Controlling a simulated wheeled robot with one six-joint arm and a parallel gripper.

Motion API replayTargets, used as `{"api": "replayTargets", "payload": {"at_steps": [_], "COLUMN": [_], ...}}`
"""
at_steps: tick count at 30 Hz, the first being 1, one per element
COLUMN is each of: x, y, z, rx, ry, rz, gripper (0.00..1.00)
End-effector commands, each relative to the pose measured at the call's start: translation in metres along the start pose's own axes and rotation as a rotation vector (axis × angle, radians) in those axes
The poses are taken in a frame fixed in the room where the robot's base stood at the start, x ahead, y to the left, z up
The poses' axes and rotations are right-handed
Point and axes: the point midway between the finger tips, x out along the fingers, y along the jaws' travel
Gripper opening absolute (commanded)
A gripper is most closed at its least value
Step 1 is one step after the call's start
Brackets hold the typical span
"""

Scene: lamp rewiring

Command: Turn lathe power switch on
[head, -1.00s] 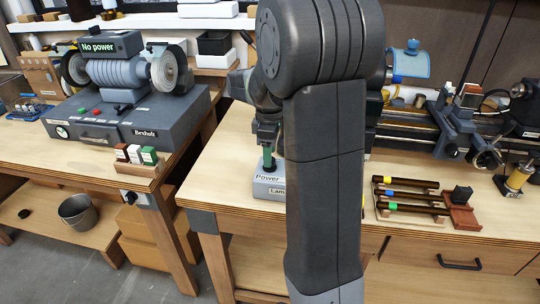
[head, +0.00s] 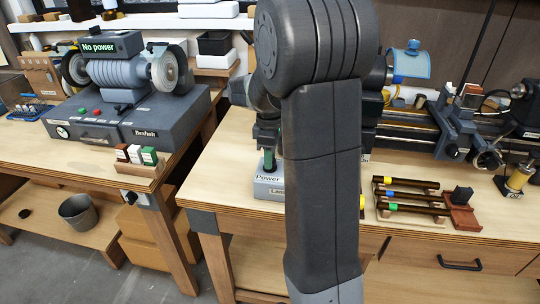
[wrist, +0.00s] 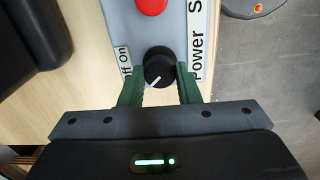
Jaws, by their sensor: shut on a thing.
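In the wrist view a black round knob (wrist: 158,64) with a white pointer line sits on a grey switch box (wrist: 118,14). A partly hidden "Off On" label (wrist: 125,62) is left of the knob. My gripper (wrist: 159,86) has its green fingers on either side of the knob and is shut on it. In the head view my gripper (head: 268,158) reaches down onto the switch box (head: 266,188), labelled "Power", near the bench's left end. My own arm hides part of the box. The lathe (head: 425,125) is at the right.
A red button (wrist: 151,5) is on the box beyond the knob. Wooden racks with dark bars (head: 410,198) lie on the bench to the right. A bench grinder (head: 125,85) showing "No power" stands on the left bench. Bare bench top lies around the switch box.

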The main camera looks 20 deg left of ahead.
Motion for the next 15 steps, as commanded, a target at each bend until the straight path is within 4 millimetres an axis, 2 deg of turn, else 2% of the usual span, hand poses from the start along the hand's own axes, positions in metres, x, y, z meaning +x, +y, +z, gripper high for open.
{"api": "replayTargets", "payload": {"at_steps": [8,15], "x": [-0.0013,-0.0015], "y": [0.0,0.0001], "z": [-0.0001,-0.0001], "rx": [0.144,0.359], "ry": [0.0,-0.001], "rz": [-0.001,-0.001], "gripper": [0.07,0.07]}}
